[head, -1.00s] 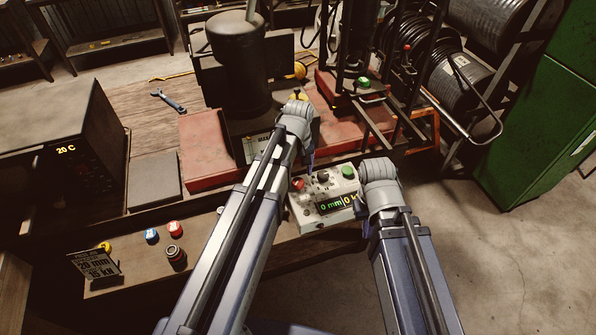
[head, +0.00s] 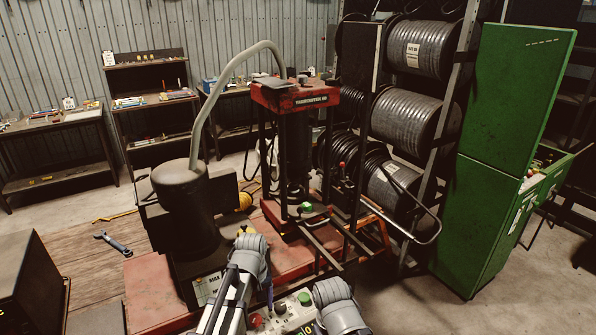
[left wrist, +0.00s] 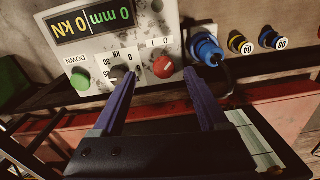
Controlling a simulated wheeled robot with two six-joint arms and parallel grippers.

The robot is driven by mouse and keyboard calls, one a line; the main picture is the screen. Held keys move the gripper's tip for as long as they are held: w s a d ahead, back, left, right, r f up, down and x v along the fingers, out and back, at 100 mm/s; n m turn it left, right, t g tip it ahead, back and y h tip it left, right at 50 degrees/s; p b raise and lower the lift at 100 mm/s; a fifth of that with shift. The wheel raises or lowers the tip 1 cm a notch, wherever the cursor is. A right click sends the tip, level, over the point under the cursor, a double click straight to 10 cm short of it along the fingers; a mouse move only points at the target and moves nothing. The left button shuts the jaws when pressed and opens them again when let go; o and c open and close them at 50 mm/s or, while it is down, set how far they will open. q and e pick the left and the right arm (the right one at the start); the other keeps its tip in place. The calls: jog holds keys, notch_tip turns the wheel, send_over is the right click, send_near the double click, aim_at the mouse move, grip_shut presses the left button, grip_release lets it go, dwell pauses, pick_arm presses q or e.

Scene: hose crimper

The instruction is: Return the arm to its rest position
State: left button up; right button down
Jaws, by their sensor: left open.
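My left arm reaches in from the bottom of the head view, and its gripper (head: 268,297) hangs just over the white control box. In the left wrist view the gripper (left wrist: 158,75) shows two purple fingers, open with nothing between them. The control box (left wrist: 150,30) is in front of the fingers, with a red knob (left wrist: 163,67), a green button (left wrist: 80,80), a black dial (left wrist: 118,72) and a display reading 0 mm and 0 kN. I cannot tell whether a finger touches the box. My right arm's grey wrist (head: 338,305) is at the bottom; its fingers are hidden.
The red hose press (head: 295,97) stands behind the box, with a dark motor cylinder (head: 185,200) and a curved grey hose. A wrench (head: 113,243) lies on the wooden bench. Hose reels (head: 415,120) and a green cabinet (head: 505,150) stand right. Open floor shows at lower right.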

pick_arm(q)
jog(key=s+d+f+m+b, duration=0.2)
jog(key=s+d+m, duration=0.2)
jog(key=s, duration=0.2)
jog(key=s+d+f+m+y+b, duration=0.1)
jog(key=s+d+f+m+b, duration=0.1)
jog(key=s+d+m, duration=0.3)
jog(key=shift+s+f+m+b, duration=0.35)
jog(key=shift+s+f, duration=0.4)
jog(key=shift+s, duration=0.35)
